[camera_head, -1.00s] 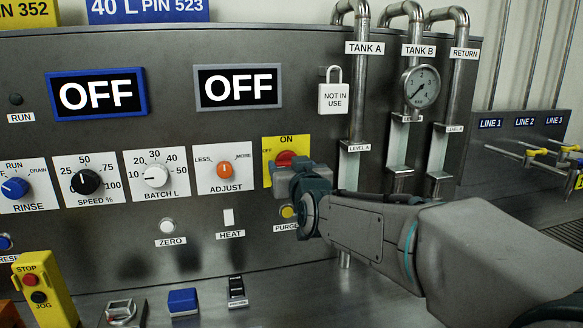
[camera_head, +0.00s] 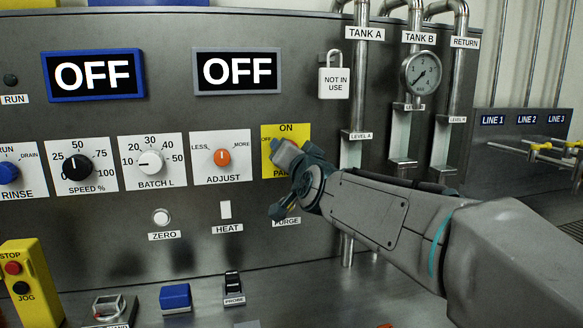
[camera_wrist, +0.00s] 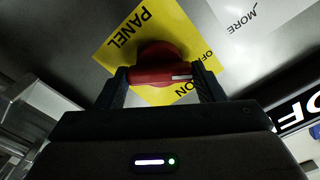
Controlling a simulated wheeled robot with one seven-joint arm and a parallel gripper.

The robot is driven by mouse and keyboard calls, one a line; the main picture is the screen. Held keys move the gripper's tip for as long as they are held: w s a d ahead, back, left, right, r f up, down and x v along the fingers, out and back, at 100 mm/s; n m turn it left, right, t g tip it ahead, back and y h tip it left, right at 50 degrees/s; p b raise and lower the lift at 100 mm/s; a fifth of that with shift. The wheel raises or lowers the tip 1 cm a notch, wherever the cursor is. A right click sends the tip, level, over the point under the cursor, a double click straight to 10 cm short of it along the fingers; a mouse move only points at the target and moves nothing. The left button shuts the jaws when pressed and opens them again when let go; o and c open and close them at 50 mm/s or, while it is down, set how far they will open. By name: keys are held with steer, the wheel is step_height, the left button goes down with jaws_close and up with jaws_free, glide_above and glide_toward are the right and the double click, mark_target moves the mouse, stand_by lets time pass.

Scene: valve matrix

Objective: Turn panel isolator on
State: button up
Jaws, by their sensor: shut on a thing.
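The panel isolator is a red rotary handle (camera_wrist: 160,75) on a yellow plate (camera_head: 272,130) marked ON at the top and OFF at the left. My gripper (camera_wrist: 162,82) is shut on the red handle, one dark finger at each end of it in the wrist view. The white mark on the handle points between the OFF and ON words.
Two displays (camera_head: 94,75) (camera_head: 237,71) read OFF. The orange adjust knob (camera_head: 222,157) is close at left. The heat switch (camera_head: 225,209) is below left. Tank pipes (camera_head: 359,90) and a white padlock tag (camera_head: 334,83) are on the right. The purge button is hidden behind my wrist.

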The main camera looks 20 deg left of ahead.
steer(key=m+b, duration=0.3)
steer(key=m, duration=0.7)
steer(key=shift+f, duration=0.15)
steer(key=shift+m, duration=0.4)
steer(key=o, duration=1)
steer(key=b+v, duration=0.1)
steer(key=v, duration=1.2)
steer(key=shift+s+d, duration=0.15)
steer(key=shift+s, duration=0.25)
